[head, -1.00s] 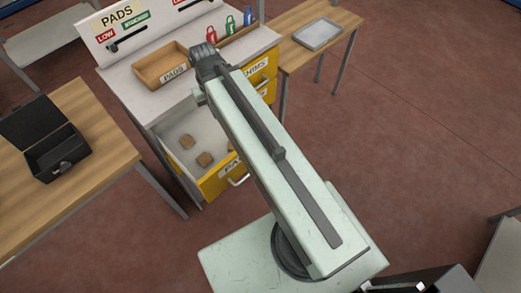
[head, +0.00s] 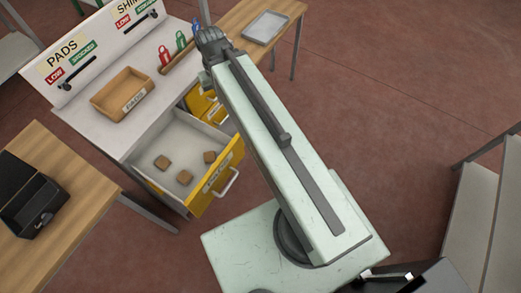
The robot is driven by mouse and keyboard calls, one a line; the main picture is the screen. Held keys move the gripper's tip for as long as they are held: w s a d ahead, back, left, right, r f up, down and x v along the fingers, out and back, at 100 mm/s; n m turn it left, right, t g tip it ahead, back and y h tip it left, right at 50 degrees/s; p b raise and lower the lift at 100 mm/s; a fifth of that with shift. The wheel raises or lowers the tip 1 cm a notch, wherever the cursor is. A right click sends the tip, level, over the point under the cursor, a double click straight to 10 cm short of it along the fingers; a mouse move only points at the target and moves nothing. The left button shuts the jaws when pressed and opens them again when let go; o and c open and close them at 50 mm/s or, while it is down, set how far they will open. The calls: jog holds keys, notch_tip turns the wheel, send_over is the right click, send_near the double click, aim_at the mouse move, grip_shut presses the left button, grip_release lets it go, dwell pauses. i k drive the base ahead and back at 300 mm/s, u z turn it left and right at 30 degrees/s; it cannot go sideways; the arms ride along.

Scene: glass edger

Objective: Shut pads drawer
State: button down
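The pads drawer (head: 226,171) is the yellow-fronted drawer low in the white cabinet. It stands pulled out, with its silver handle (head: 228,183) facing right and down. Several small brown pads (head: 185,177) lie on its pale floor. My gripper (head: 208,38) is at the far end of my arm, beyond the drawer and near the cabinet's right end. Its fingers are dark and small, and I cannot tell whether they are open. The label on the drawer front is partly readable.
Another yellow drawer (head: 203,103) is partly hidden by my arm. A wooden table with a black box (head: 30,200) stands left.

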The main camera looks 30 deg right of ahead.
aim_at(180, 137)
jog(key=z, duration=0.8)
jog(key=k, duration=1.8)
jog(key=u, duration=1.4)
jog(key=i, duration=0.55)
